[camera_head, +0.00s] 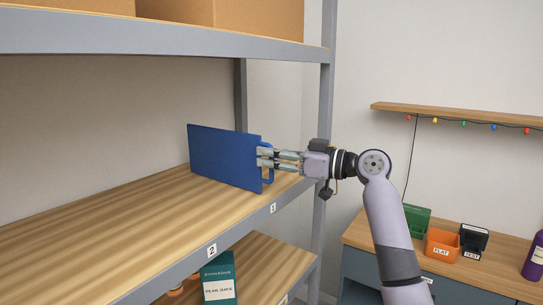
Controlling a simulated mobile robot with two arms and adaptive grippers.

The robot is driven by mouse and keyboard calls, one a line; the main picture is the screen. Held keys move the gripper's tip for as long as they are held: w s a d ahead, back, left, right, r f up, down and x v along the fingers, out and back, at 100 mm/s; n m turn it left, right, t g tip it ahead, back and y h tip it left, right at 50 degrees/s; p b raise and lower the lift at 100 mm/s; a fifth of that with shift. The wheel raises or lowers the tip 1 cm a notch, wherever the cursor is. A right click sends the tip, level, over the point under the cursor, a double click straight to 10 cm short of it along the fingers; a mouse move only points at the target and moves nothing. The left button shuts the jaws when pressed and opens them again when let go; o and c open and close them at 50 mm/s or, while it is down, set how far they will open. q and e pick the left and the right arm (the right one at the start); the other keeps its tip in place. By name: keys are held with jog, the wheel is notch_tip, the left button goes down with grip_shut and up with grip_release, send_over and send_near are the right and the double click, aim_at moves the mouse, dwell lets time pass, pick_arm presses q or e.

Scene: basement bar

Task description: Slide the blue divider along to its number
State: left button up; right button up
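The blue divider (222,156) stands upright on the middle wooden shelf (150,235), with its handle end towards the shelf's front edge near the number 1 label (272,208). The number 2 label (212,250) is on the same edge, further left and nearer to me. My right gripper (264,158) reaches in from the right, with its fingers at the divider's handle and overlapping it. The fingers lie close together, but I cannot tell whether they grip the handle. My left gripper is out of view.
Cardboard boxes (175,12) sit on the upper shelf (160,42). A grey post (325,120) stands just right of the divider. A pear juice carton (219,280) is on the lower shelf. The middle shelf is clear left of the divider.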

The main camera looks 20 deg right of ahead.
grip_shut()
dwell(0.4)
